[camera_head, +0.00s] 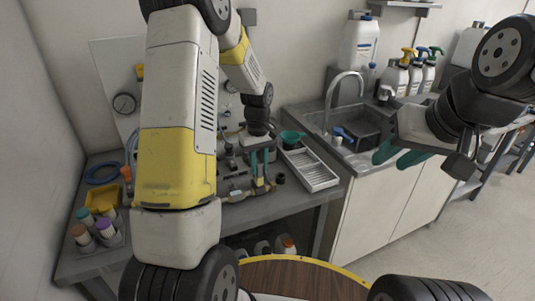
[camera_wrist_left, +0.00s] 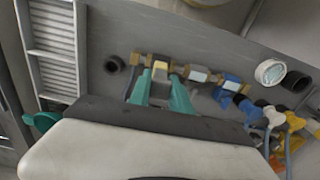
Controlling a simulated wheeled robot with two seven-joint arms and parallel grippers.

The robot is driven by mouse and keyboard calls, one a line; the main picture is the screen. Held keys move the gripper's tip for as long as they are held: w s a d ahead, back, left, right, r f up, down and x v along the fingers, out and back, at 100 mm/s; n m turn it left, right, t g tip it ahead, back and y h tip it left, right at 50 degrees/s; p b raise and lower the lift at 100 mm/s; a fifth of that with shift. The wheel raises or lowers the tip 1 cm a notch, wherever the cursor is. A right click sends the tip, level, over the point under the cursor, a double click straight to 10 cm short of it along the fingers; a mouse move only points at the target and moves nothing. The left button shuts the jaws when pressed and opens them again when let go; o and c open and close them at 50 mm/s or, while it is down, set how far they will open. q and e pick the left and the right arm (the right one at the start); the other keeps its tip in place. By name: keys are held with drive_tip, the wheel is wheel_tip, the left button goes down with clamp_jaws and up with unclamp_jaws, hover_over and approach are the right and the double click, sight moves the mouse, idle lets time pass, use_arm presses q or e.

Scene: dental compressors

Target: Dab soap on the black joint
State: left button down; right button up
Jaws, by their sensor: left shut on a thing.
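My left gripper (camera_head: 262,172) is low over the pipe assembly on the grey bench. In the left wrist view, its teal fingers (camera_wrist_left: 160,82) are shut on a small grey piece with a pale tan tip (camera_wrist_left: 160,67). The tip overlaps the row of brass and grey fittings (camera_wrist_left: 198,74); I cannot tell if it touches them. Dark pieces include a black ring (camera_wrist_left: 114,64) beside the row and a black part (camera_wrist_left: 297,80) to the right. I cannot tell which is the black joint. No soap is clearly identifiable. My right gripper (camera_head: 400,158) is open and empty before the sink cabinet.
A teal cup (camera_head: 292,136) and a white slatted tray (camera_head: 311,169) are right of the pipework. A sink (camera_head: 357,128) and several spray bottles (camera_head: 415,72) are farther right. A yellow tray (camera_head: 101,198) and a rack of capped bottles (camera_head: 112,239) are at left.

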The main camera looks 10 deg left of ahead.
use_arm(q)
drive_tip(key=shift+f, duration=0.55)
idle(1.8)
drive_tip(key=shift+r, duration=3.55)
